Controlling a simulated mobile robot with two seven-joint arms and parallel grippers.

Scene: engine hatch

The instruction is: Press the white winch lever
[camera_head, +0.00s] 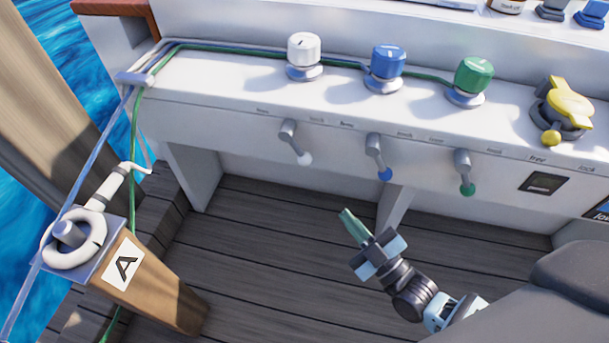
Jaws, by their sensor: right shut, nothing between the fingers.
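The white winch lever (305,158) is a short grey handle with a white ball tip, hanging from the front face of the white console below the white winch drum (304,51). It slants down to the right. A blue-tipped lever (385,173) and a green-tipped lever (467,188) hang to its right. My right gripper (348,217) is shut and empty, pointing up and left above the deck. In the picture it is below and right of the white lever, clearly apart from it. My left gripper is out of view.
The white console (225,124) spans the top, with blue (387,63) and green (474,76) winch drums and a yellow valve (567,100). A wooden post marked A (150,285) with a white rope ring stands at left. Open dark deck (260,270) lies between.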

